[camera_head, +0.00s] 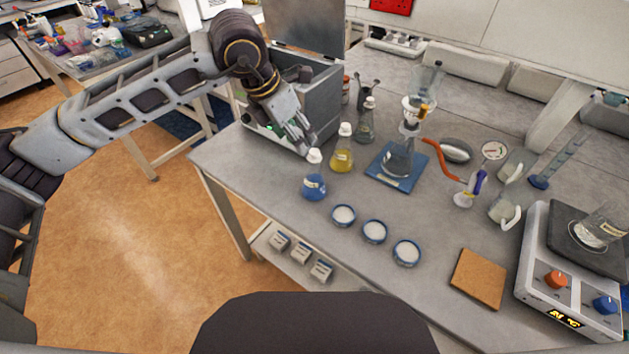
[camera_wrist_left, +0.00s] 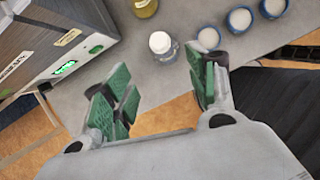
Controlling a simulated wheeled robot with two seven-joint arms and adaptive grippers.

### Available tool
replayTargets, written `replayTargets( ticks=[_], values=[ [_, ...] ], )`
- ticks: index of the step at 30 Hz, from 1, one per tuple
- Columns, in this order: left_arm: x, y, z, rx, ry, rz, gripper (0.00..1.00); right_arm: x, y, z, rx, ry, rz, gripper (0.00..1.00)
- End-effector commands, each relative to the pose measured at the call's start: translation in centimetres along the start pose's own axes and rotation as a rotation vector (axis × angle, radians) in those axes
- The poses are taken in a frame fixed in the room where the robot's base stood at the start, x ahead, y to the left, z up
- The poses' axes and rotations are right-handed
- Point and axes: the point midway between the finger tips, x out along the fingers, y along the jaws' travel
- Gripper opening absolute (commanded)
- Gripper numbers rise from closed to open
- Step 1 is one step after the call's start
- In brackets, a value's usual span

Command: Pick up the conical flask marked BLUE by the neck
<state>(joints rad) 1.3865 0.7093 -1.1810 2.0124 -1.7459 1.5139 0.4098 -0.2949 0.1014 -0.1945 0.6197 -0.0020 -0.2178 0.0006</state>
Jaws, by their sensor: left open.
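The conical flask marked BLUE (camera_head: 314,188) stands upright on the bench near its left front edge, with blue contents and a white cap on its neck. In the left wrist view the capped flask (camera_wrist_left: 168,54) shows beyond the fingertips, between the two fingers in the picture. My left gripper (camera_head: 302,142) is above and just behind the flask's cap in the head view, angled down. In the wrist view its green-padded fingers (camera_wrist_left: 158,80) are spread and empty, apart from the flask. The flask's label is too small to read. My right gripper is not in view.
A yellow flask (camera_head: 342,160) stands close behind right, and a grey flask (camera_head: 365,128) farther back. A grey box-shaped instrument (camera_head: 322,100) stands behind my gripper. Several white-topped round dishes (camera_head: 374,231) lie to the right. The bench edge (camera_head: 225,193) is at left.

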Motion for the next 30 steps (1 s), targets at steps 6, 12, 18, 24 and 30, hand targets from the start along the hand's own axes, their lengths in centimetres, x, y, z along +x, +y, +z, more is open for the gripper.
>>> replayTargets(
  ticks=[6, 12, 18, 24, 30],
  values=[
    [1.9, -0.1, 0.0, 0.0, 0.003, -0.002, 0.58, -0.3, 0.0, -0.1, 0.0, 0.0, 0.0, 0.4],
    [4.6, -0.1, 0.0, 0.0, 0.002, -0.002, 0.58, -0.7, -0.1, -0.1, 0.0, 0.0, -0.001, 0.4],
    [7.0, -0.1, 0.1, -0.001, 0.002, -0.002, 0.58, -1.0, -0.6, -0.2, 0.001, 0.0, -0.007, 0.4],
    [8.3, -0.1, 0.0, 0.001, 0.0, -0.001, 0.58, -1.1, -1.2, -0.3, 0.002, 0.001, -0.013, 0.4],
    [8.4, -0.1, 0.0, 0.001, 0.0, -0.001, 0.58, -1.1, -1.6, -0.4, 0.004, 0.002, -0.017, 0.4]
  ],
)
